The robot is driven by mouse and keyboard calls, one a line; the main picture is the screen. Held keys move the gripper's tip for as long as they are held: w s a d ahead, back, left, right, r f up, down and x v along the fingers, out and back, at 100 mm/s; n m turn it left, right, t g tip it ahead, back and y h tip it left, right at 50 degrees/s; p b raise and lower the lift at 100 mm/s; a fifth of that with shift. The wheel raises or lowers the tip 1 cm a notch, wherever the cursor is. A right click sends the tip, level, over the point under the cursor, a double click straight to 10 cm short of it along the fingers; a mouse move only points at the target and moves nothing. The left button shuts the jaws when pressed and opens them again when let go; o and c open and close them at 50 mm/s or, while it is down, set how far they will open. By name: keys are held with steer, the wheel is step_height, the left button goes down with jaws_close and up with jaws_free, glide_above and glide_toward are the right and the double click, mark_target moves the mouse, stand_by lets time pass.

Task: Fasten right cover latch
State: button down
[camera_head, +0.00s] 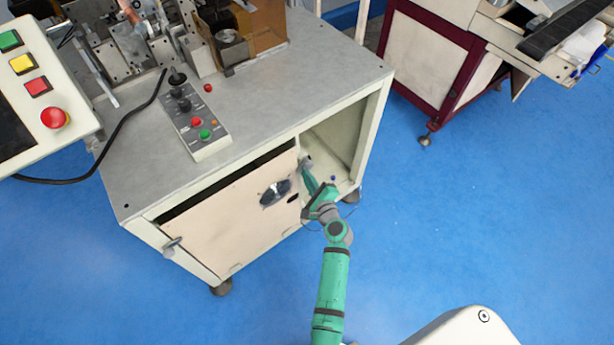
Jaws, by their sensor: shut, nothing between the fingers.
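The cream front cover (225,217) stands in the left part of the machine cabinet's front, with a dark gap along its top edge. A grey latch (172,245) is at its left edge. The right cover latch (305,161) shows as a small grey piece at the cover's upper right edge. My gripper (308,171) is shut and empty, its tip right by the right latch. I cannot tell whether they touch. My gripper and wrist partly hide the area just below the latch.
A black handle (275,192) is on the cover's face. The cabinet (345,130) is open to the right of the cover. A control box (195,120) sits on the grey top. A tilted button panel (35,90) is at left. Blue floor (440,220) is clear at right.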

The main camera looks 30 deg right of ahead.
steer(key=s+d, duration=0.1)
steer(key=s, duration=0.8)
steer(key=shift+s+d, duration=0.2)
steer(key=shift+d, duration=0.15)
steer(key=shift+w+d+r+m, duration=0.1)
steer(key=shift+w+d+m, duration=0.1)
steer(key=shift+d+m, duration=0.15)
stand_by(0.7)
steer(key=w+a, duration=0.2)
steer(key=w, duration=0.7)
steer(key=shift+r, duration=0.25)
stand_by(0.5)
steer(key=shift+w, duration=0.1)
